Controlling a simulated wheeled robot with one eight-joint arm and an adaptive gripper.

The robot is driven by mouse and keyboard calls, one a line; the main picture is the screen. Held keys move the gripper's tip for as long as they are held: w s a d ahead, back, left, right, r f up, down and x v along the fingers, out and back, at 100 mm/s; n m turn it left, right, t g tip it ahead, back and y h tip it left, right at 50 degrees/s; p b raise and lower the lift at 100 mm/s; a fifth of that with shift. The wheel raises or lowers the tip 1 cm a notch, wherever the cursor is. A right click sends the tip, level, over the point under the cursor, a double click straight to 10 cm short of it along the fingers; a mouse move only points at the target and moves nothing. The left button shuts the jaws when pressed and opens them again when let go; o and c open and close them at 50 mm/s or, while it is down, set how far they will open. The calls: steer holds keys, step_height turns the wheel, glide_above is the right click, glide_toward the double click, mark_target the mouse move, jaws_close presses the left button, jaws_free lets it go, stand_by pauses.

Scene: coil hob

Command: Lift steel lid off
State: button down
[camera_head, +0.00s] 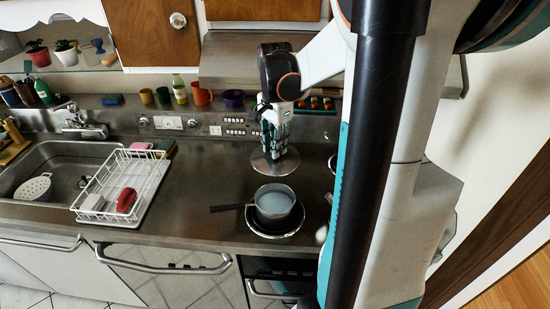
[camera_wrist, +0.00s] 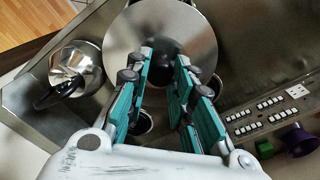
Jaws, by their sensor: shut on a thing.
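The steel lid (camera_head: 264,166) is a flat round disc. In the head view it shows behind the saucepan, apart from its rim. My gripper (camera_head: 273,150) points down over the lid and is shut on its knob, which the fingers mostly hide. In the wrist view the lid (camera_wrist: 125,38) lies across the fingertips of my gripper (camera_wrist: 166,52). The saucepan (camera_head: 274,203) stands uncovered on the front coil, with pale contents and a dark handle pointing left. The lid's height above the hob is hard to tell.
A white dish rack (camera_head: 120,187) and a sink (camera_head: 60,165) are at left. Cups and a bottle (camera_head: 179,88) line the back ledge. A steel vessel with a black handle (camera_wrist: 75,65) is left of the lid in the wrist view. Counter between rack and saucepan is clear.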

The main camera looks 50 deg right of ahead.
steer(key=shift+r+p, duration=1.15)
steer(key=shift+r, duration=1.35)
